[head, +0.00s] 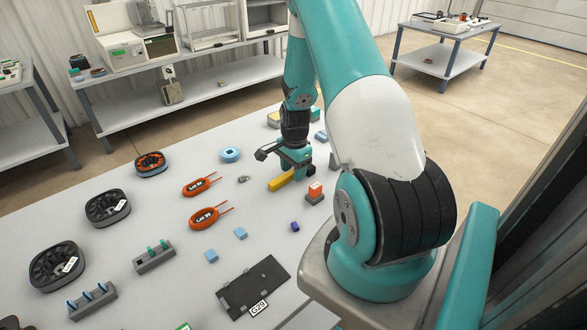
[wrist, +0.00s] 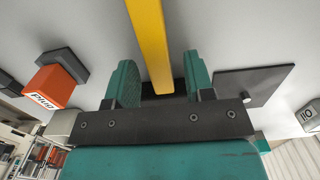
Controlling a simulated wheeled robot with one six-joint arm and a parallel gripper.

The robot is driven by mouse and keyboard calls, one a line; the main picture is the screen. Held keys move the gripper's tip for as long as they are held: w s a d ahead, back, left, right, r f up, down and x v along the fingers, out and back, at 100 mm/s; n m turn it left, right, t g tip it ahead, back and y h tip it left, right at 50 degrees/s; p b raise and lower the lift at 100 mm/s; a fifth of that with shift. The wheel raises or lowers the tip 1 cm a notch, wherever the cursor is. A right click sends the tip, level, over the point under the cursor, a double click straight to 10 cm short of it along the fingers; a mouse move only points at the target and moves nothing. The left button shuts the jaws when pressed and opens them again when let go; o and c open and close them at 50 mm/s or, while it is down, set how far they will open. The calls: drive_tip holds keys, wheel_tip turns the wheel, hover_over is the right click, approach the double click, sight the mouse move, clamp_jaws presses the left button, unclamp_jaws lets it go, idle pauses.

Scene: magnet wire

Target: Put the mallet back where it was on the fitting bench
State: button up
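The mallet appears to be the yellow bar (head: 281,180) at my gripper (head: 297,165), low over the bench. In the wrist view the yellow bar (wrist: 150,40) runs from the top edge down between the two teal fingers of my gripper (wrist: 162,80). A gap shows on both sides of the bar. A dark patch fills the space between the fingers behind it; I cannot tell whether this is the mallet's head held by the fingers.
An orange block (wrist: 55,88) on a dark base stands beside my gripper; the head view shows it too (head: 315,192). A dark flat plate (wrist: 255,84) lies on the other side. Orange loops (head: 205,217), blue blocks (head: 240,233) and a dark G29 plate (head: 268,272) share the bench.

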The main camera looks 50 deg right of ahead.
wheel_tip(320, 180, up, 12)
drive_tip(key=w+a+r+n+t+y, duration=0.1)
drive_tip(key=a+r+n, duration=0.3)
drive_tip(key=a, duration=0.4)
drive_tip(key=w+a+r+n, duration=0.2)
drive_tip(key=a+r+n, duration=0.2)
drive_tip(key=a, duration=0.3)
drive_tip(key=s+a+r+n+y, duration=0.1)
drive_tip(key=s+a+r+n, duration=0.2)
drive_tip(key=s+a+n, duration=0.3)
drive_tip(key=s+a+r+n+y, duration=0.1)
drive_tip(key=s+a+r+n, duration=0.2)
drive_tip(key=s+a+n, duration=0.3)
drive_tip(key=s+a+r+n+g, duration=0.1)
drive_tip(key=s+a+r+n, duration=0.2)
drive_tip(key=a, duration=0.9)
drive_tip(key=s+n, duration=0.3)
drive_tip(key=n, duration=0.2)
drive_tip(key=shift+a+r+y, duration=0.2)
drive_tip(key=shift+y, duration=0.2)
